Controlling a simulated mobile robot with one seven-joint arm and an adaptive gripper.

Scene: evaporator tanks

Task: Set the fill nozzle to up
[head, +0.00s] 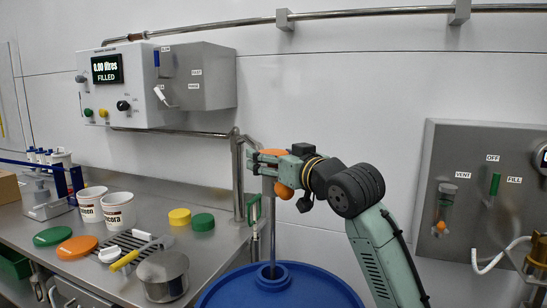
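The fill nozzle appears to be the thin grey vertical rod (272,232), which runs down to the opening in the blue drum (215,290). An orange ball (284,190) sits beside the rod's upper part, just under my gripper, and a flat orange piece (273,152) shows at the gripper's top. My gripper (262,165) is at the top of the rod, pointing left. Its fingers overlap the rod and the orange parts, so I cannot tell whether they are closed on anything. My arm hides part of the wall behind.
A steel bench (150,215) at left holds two white tubs, coloured lids and a steel pot (163,275). A control box (125,85) on the wall reads "0.00 litres FILLED". A grey panel (465,150) at right is labelled VENT, OFF and FILL, with a green handle.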

